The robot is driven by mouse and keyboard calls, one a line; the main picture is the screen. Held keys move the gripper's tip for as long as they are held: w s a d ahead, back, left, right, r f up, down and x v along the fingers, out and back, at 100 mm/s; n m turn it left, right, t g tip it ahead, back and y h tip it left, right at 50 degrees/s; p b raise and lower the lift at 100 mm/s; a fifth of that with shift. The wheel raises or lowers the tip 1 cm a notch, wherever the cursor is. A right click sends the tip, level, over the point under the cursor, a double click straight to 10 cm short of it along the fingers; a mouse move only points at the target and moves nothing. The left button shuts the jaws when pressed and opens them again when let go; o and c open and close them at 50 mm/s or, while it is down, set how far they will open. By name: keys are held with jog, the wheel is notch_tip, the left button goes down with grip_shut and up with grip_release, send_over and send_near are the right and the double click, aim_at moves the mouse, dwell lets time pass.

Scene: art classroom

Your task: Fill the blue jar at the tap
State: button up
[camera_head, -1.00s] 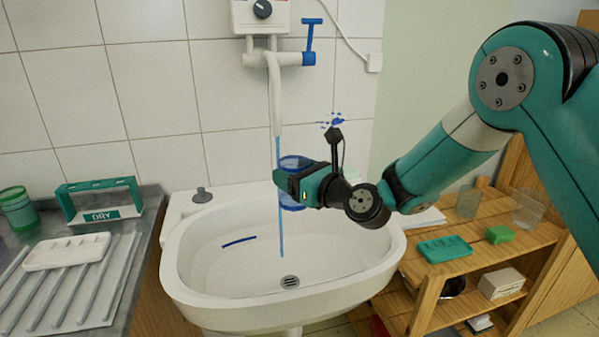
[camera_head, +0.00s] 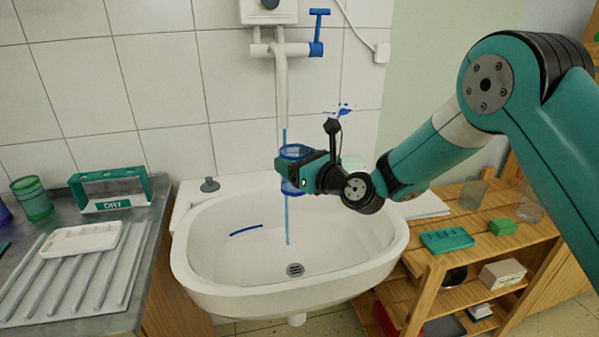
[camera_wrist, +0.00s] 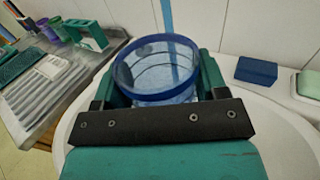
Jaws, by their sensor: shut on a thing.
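The blue jar (camera_head: 293,151), clear with a darker blue rim, is held upright over the basin below the tap spout (camera_head: 282,100). My gripper (camera_head: 293,172) is shut on it from the right. The wrist view shows the jar (camera_wrist: 155,75) between the fingers, its mouth open upward. A thin blue water stream (camera_head: 287,222) runs from the spout and shows below the jar, ending above the drain. The wrist view has the stream (camera_wrist: 167,18) at the jar's far side; I cannot tell whether any enters. The blue tap lever (camera_head: 317,48) is upright. The water level inside is unclear.
The white sink (camera_head: 340,287) lies below, with a blue streak (camera_head: 246,230) inside. A drying rack (camera_head: 75,275) and green DRY holder (camera_head: 110,206) are at left. A wooden shelf (camera_head: 450,202) with small items stands close at right. Tiled wall is behind.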

aim_at(291, 154)
jog(key=shift+w+a+p, duration=0.4)
jog(key=shift+w+p, duration=0.15)
jog(key=shift+w, duration=0.15)
jog(key=shift+w+a+p, duration=0.45)
jog(key=shift+w+p, duration=0.15)
jog(key=shift+w, duration=0.1)
jog(key=shift+w+a+p, duration=0.4)
jog(key=shift+w+p, duration=0.15)
jog(key=shift+w, duration=0.15)
dwell(5.9)
